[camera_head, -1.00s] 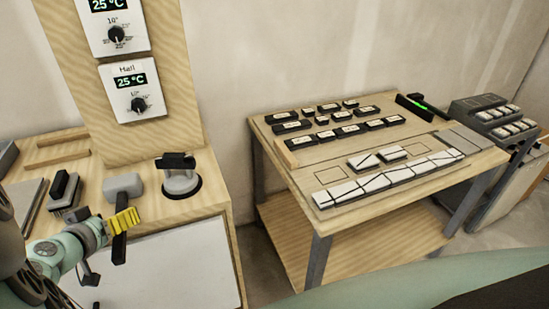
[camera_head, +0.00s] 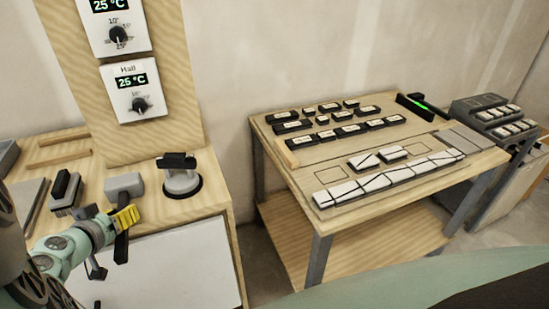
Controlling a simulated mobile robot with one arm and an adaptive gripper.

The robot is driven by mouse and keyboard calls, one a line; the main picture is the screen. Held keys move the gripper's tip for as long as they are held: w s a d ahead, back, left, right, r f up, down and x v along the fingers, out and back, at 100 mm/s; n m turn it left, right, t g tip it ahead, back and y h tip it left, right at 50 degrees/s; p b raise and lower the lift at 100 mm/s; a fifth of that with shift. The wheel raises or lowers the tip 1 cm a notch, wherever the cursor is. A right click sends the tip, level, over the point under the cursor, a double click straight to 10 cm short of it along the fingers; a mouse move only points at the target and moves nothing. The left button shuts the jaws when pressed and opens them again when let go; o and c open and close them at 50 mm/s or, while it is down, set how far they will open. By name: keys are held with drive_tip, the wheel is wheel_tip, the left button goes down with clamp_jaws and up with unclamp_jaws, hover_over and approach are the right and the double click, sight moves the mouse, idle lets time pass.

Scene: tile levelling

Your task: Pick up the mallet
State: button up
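The mallet has a grey block head (camera_head: 124,186) and a dark handle (camera_head: 121,248). Its head lies on the wooden bench at the left, and the handle points toward me past the bench's front edge. The far finger and any contact are not clear, so I cannot tell whether the gripper is shut on the handle.
A suction lifter (camera_head: 180,180) stands on the bench right of the mallet head. A black-topped block tool (camera_head: 66,190) lies to its left. A thermostat panel (camera_head: 137,88) rises behind. A second table (camera_head: 320,158) with tiles stands to the right, across a floor gap.

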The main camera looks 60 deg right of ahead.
clamp_jaws()
drive_tip(key=shift+r, duration=0.15)
